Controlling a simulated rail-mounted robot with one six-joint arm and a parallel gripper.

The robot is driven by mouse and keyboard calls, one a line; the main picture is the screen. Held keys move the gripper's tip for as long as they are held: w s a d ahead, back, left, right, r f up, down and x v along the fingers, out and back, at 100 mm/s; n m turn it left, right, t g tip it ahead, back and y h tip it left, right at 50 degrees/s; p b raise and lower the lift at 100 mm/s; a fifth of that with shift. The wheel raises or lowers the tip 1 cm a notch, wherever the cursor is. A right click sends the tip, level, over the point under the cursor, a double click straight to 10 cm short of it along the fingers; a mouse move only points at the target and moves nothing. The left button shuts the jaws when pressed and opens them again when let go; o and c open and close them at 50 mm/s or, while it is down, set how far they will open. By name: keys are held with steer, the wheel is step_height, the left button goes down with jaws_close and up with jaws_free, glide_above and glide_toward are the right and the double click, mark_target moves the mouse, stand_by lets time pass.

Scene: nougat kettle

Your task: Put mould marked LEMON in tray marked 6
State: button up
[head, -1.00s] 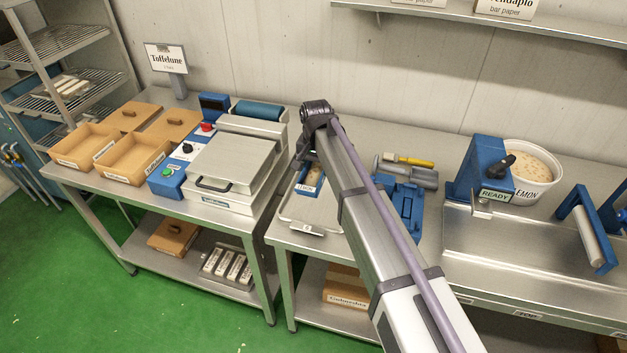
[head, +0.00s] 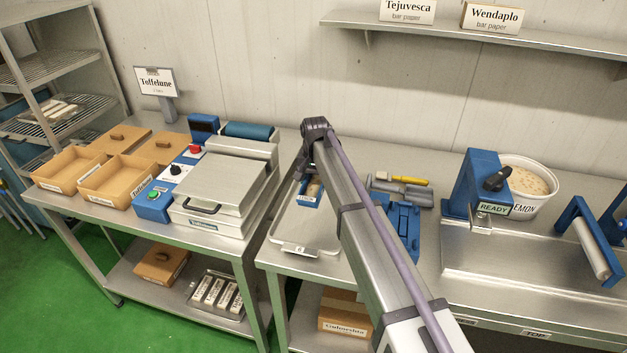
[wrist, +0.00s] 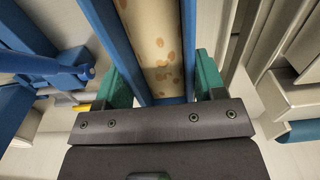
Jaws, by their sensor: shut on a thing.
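The mould marked LEMON (head: 308,200) is blue and holds a pale nougat bar with brown pieces. In the head view it shows partly behind my arm, over the back part of the metal tray (head: 286,232) whose front label reads 6. I cannot tell whether the mould touches the tray floor. In the wrist view my gripper (wrist: 163,82) has its green fingers closed on the two blue side walls of the mould (wrist: 102,22).
A blue fixture (head: 402,228) and a yellow-handled tool (head: 400,179) lie right of the tray. A press with a steel lid (head: 222,180) stands left, beyond a gap between tables. A blue machine with a READY sign (head: 478,190) and a white LEMON tub (head: 530,187) are at right.

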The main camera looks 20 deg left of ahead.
step_height(320, 180, down, 10)
steer(key=b, duration=0.8)
steer(key=shift+r, duration=0.2)
steer(key=shift+f, duration=0.1)
steer(key=shift+f+b, duration=0.25)
steer(key=shift+b, duration=0.25)
stand_by(0.4)
steer(key=shift+f, duration=0.25)
steer(key=o, duration=1.4)
